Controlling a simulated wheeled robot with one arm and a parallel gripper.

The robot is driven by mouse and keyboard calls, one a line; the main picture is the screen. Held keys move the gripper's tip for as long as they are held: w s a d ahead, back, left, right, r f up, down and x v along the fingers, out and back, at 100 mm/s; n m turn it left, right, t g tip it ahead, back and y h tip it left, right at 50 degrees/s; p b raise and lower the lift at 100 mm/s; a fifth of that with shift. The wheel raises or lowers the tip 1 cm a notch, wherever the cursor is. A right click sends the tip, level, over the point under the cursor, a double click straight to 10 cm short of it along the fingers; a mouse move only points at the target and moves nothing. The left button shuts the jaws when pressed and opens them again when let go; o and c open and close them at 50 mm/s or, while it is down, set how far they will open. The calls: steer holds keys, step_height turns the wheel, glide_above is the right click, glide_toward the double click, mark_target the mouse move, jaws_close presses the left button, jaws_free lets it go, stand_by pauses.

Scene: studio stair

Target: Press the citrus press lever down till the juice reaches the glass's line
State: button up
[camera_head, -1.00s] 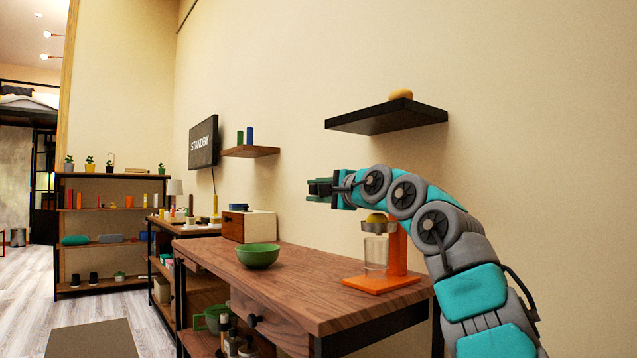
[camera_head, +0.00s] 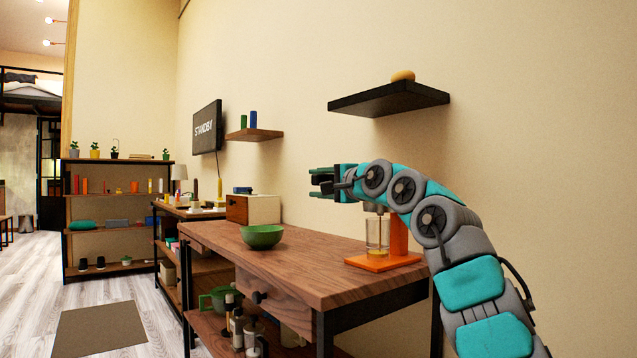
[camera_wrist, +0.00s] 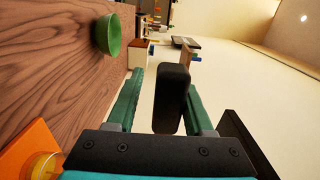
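The orange citrus press (camera_head: 399,238) stands on the wooden table, its upper part hidden behind my arm. A clear glass (camera_head: 377,232) stands on its base, with yellow juice (camera_head: 377,249) in the bottom. The glass's line is too small to make out. In the wrist view, the glass rim (camera_wrist: 45,165) shows at the lower left. My gripper (camera_head: 322,181) is above the table, left of the press. Its green fingers (camera_wrist: 165,100) are on either side of the black lever handle (camera_wrist: 172,98), with a gap visible at the left finger.
A green bowl (camera_head: 262,238) sits on the wooden table (camera_head: 300,270), left of the press. A black wall shelf (camera_head: 390,99) with a round tan object (camera_head: 402,76) is above my arm. A wooden box (camera_head: 253,209) stands farther back. The table between bowl and press is clear.

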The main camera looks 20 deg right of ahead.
steer(key=shift+o, duration=0.6)
steer(key=shift+r, duration=0.15)
steer(key=b+v, duration=0.2)
steer(key=v, duration=0.6)
steer(key=shift+w, duration=0.1)
stand_by(2.9)
